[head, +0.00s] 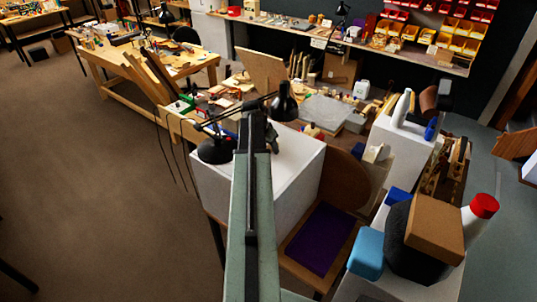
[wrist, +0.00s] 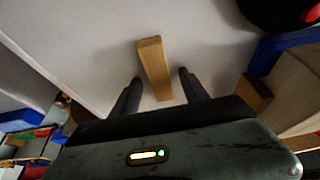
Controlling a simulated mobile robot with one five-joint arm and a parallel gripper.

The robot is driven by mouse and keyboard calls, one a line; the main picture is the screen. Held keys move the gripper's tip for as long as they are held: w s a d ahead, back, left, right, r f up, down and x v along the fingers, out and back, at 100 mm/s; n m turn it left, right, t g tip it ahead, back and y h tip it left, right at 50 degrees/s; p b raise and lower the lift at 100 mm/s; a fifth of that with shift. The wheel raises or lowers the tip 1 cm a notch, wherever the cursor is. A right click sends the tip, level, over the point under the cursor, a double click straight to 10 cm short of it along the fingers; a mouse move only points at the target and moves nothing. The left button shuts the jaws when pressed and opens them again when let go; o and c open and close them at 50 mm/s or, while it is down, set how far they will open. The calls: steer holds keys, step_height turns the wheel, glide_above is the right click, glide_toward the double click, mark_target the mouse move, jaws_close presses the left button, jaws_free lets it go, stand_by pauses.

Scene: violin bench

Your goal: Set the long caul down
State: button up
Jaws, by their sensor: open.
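A long light-brown wooden caul (wrist: 152,62) lies on a white surface (wrist: 90,45) in the wrist view. My gripper (wrist: 159,75) is open, one dark finger on each side of the caul, with a gap showing on both sides. The caul's near end lies between the fingers, and its far end reaches past the fingertips. In the head view my arm covers much of the white box top (head: 300,155), and I cannot make out the caul there.
A shorter wooden block (wrist: 255,92) sits to the right of my fingers, near a blue piece (wrist: 268,52). A black lamp (head: 215,150) stands on the white box. A chair with a purple seat (head: 320,238) is beside it. Cluttered benches lie behind.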

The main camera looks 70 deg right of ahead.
steer(key=shift+f, duration=0.1)
jaws_close()
stand_by(0.3)
